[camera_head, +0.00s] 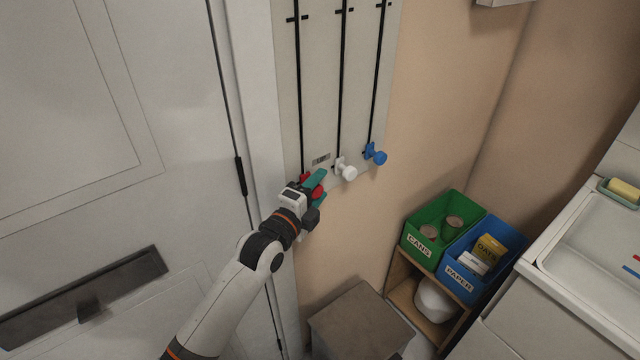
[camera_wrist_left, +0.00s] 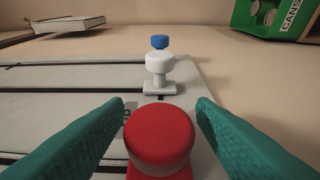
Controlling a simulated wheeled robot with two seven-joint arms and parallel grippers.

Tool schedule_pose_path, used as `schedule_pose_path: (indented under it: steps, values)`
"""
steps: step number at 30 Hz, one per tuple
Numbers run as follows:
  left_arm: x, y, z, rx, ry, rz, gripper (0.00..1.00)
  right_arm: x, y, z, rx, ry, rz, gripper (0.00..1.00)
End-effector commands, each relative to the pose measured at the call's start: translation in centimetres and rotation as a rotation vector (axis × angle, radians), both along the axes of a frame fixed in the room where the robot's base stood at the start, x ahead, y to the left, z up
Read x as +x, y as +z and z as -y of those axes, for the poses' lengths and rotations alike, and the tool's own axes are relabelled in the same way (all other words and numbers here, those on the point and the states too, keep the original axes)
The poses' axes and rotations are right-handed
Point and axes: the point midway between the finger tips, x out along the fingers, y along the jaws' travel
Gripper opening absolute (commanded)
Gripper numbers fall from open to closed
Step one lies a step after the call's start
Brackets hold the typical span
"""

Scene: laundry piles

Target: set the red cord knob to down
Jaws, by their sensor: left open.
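The red cord knob (camera_head: 318,191) is at the lower end of the leftmost black slot on the pale wall panel (camera_head: 322,100). My left gripper (camera_head: 316,188) is at it and partly hides it in the head view. In the left wrist view the red knob (camera_wrist_left: 160,138) sits between the two teal fingers of my open left gripper (camera_wrist_left: 160,125), with a gap on each side. The white knob (camera_head: 346,171) and the blue knob (camera_head: 377,156) are at the lower ends of the other two slots. My right gripper is not in view.
A grey door (camera_head: 110,120) is to the left of the panel. Below right are a green cans bin (camera_head: 415,240), a blue paper bin (camera_head: 463,280) on a wooden shelf, a brown box (camera_head: 360,325) and a white sink (camera_head: 590,245). The wall right of the panel is clear.

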Motion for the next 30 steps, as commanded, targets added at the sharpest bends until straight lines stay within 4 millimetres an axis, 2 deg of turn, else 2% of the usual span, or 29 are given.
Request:
schedule_pose_path:
  steps: [5,14,23,30]
  values:
    - [0.95,0.01,0.62,0.001,0.000,0.000,0.51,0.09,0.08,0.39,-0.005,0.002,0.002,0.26]
    - [1.04,-0.02,0.68,0.001,0.000,-0.001,0.49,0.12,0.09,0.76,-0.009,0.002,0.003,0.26]
    - [1.02,-0.06,0.66,0.001,0.000,-0.001,0.00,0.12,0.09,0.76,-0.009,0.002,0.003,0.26]
    - [1.20,0.29,0.64,0.001,0.000,-0.002,0.00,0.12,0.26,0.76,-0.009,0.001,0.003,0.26]
